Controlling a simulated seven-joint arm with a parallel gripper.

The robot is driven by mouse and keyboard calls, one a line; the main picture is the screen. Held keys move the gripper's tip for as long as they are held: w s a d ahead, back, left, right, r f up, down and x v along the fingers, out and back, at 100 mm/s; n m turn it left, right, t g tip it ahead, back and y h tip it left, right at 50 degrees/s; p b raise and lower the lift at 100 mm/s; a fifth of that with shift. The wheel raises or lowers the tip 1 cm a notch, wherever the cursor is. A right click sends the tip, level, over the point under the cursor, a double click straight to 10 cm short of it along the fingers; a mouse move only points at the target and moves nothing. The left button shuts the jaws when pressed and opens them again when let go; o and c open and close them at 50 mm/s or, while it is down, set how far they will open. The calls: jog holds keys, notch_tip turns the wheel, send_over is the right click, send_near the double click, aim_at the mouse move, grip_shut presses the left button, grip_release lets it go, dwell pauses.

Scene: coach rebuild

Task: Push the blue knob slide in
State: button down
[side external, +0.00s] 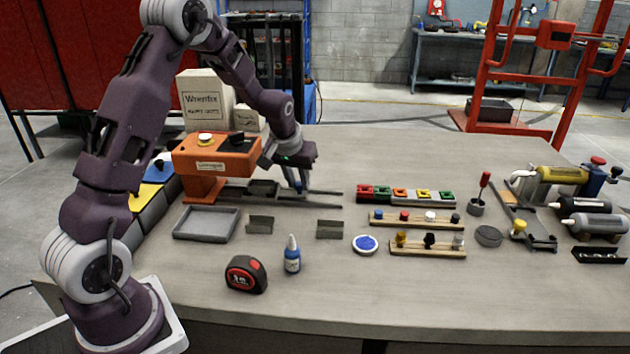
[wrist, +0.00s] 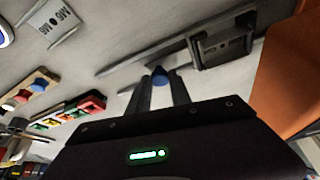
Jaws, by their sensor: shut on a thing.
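The blue knob (wrist: 159,76) shows in the wrist view between my fingertips. My gripper (wrist: 160,82) is shut on it. In the side view my gripper (side external: 301,188) points down over the slide rails, just right of the orange machine (side external: 217,158), and hides the knob. In the side view the block (side external: 262,188) sits between my gripper and the orange machine. Grey rails (side external: 325,205) run on to the right, past my gripper.
A grey tray (side external: 207,224) and two small label plates (side external: 260,225) lie in front of the rails. A blue bottle (side external: 292,256) and a tape measure (side external: 246,275) stand nearer the front edge. Coloured connector blocks (side external: 405,195) and knob strips lie to the right.

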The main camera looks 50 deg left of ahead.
jog(key=c, duration=1.2)
grip_release()
jog(key=shift+o, duration=0.2)
jog(key=v, duration=0.7)
